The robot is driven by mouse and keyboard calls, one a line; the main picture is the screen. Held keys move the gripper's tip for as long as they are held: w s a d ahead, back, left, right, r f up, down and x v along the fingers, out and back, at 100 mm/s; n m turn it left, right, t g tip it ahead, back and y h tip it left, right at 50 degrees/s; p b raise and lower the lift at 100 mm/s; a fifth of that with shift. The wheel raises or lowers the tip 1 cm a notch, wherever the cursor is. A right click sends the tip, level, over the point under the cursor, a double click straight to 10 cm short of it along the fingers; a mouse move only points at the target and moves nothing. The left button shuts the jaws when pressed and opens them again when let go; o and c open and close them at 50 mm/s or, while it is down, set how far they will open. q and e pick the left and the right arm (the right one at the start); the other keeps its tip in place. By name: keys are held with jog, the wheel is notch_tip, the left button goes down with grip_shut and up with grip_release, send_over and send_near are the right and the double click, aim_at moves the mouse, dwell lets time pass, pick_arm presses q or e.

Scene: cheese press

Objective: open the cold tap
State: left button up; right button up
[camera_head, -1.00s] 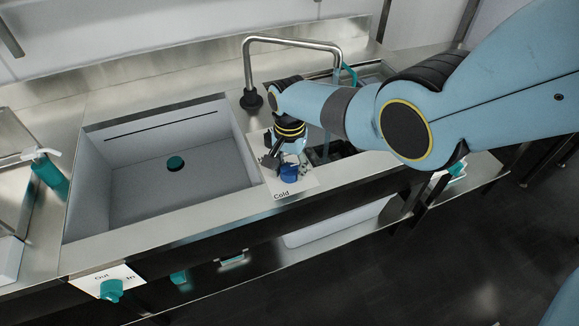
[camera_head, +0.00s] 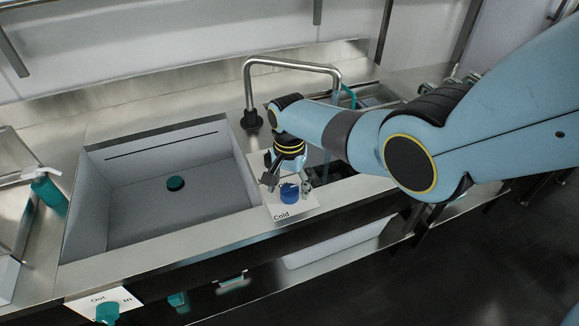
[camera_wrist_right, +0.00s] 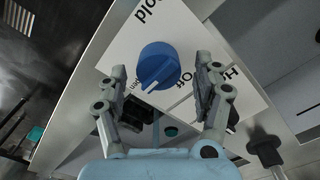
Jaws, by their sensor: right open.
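The cold tap is a blue round knob (camera_head: 289,194) on a white plate (camera_head: 302,209) marked "Cold", on the counter right of the sink basin. In the right wrist view the knob (camera_wrist_right: 158,62) has a white pointer line toward the lower left, with "Off" printed to its right. My right gripper (camera_head: 287,186) is above the plate with its fingers apart, one on each side of the knob. In the wrist view a gap shows between the knob and each finger of the gripper (camera_wrist_right: 161,68). My left gripper is not in view.
A steel faucet (camera_head: 290,62) arches behind my right gripper. The sink basin (camera_head: 130,205) with a teal plug (camera_head: 175,183) lies to the left. A teal soap bottle (camera_head: 48,192) stands at far left. Another plate with a teal knob (camera_head: 107,312) is on the front.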

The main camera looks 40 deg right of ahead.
aim_at(290, 187)
notch_tip(290, 187, up, 11)
dwell(0.4)
dwell(0.4)
